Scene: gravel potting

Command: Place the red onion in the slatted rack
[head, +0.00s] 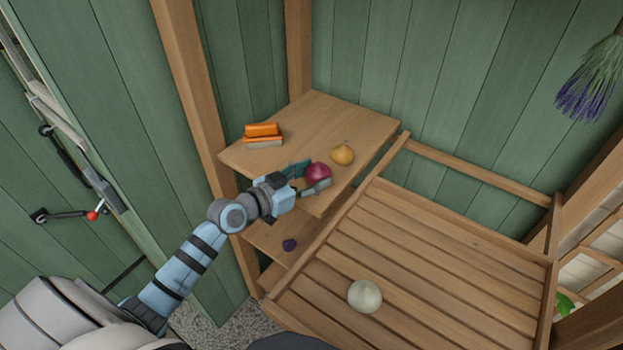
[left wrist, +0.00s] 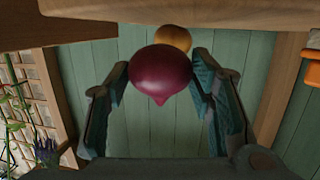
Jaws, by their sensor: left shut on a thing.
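The red onion (head: 318,174) is a dark purple-red bulb at the upper shelf of a wooden unit in the head view. My left gripper (head: 309,179) is shut on it, with one finger on each side. In the left wrist view the red onion (left wrist: 161,75) sits between the two fingers (left wrist: 160,82). I cannot tell whether it still touches the shelf. The slatted rack (head: 440,246) is a wooden frame with parallel slats, right of the shelf. A pale round bulb (head: 365,296) lies on its slats near the front. My right gripper is not in view.
A yellow onion (head: 342,154) sits on the upper shelf (head: 330,115) just beyond the red onion. Orange and white blocks (head: 263,135) lie at the shelf's left. A small purple thing (head: 289,245) is on the lower shelf. The rack has raised rails; most slats are bare.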

